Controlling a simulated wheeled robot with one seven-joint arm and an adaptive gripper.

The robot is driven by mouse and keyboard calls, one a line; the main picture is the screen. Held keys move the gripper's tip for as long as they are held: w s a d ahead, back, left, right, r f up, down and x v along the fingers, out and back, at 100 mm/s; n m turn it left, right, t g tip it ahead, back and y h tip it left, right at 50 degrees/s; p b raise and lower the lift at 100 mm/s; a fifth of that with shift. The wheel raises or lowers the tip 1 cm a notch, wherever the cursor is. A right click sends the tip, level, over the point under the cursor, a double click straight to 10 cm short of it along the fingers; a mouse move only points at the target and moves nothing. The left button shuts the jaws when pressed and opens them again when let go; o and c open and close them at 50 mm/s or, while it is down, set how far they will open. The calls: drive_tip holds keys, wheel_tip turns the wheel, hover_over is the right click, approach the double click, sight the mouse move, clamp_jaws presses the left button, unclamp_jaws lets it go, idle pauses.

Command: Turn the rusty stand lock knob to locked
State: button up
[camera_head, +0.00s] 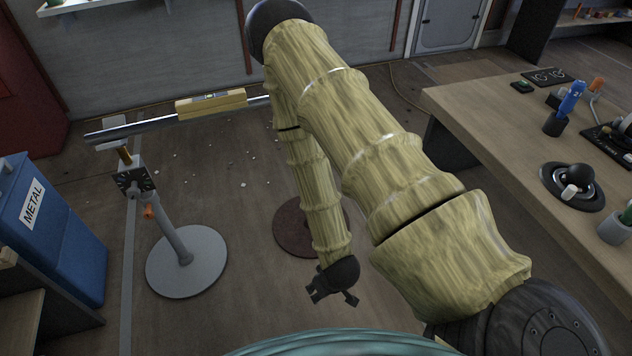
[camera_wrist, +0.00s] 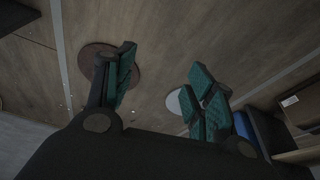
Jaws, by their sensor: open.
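The rusty stand's round brown base (camera_head: 288,228) is on the floor in the middle of the head view, partly behind my arm. Its upper part and lock knob are hidden there. In the wrist view a brown disc (camera_wrist: 92,60), apparently the same base, shows behind one finger. My gripper (camera_head: 334,290) hangs below my forearm, in front of the rusty base in the head view. In the wrist view its fingers (camera_wrist: 163,90) are spread apart with nothing between them.
A grey stand (camera_head: 172,235) with a dark block and orange knob (camera_head: 149,211) is at left. A metal pipe (camera_head: 150,125) carries a wooden spirit level (camera_head: 212,101). A blue METAL bin (camera_head: 60,235) is far left. A cluttered workbench (camera_head: 500,125) is right. Small pale bits lie on the floor.

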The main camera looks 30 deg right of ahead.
drive_tip(key=w+d+f+t+b, duration=0.2)
drive_tip(key=w+d+f+b, duration=0.1)
drive_tip(key=w+b, duration=0.25)
drive_tip(key=w+d+f+t+b, duration=0.2)
drive_tip(key=w+f+b, duration=0.15)
drive_tip(key=w, duration=0.35)
drive_tip(key=shift+w+d+r+m+t+h+b, duration=0.4)
drive_tip(key=shift+w+d+t+b, duration=1.35)
drive_tip(key=shift+w+d+b, duration=2.5)
drive_tip(key=shift+w+d+r+m+t+h+b, duration=0.1)
drive_tip(key=shift+w+d+r+t+h+b, duration=0.55)
drive_tip(key=shift+w+d+t+b, duration=3.4)
drive_tip(key=shift+w+d+r+m+g+h+b, duration=0.25)
drive_tip(key=shift+w+d+g+h+b, duration=0.95)
drive_tip(key=shift+w+b, duration=5.95)
drive_tip(key=shift+s+d+t+y+b, duration=0.35)
drive_tip(key=shift+s+d+t+b, duration=0.1)
drive_tip(key=shift+s+t+b, duration=0.15)
drive_tip(key=c, duration=1.1)
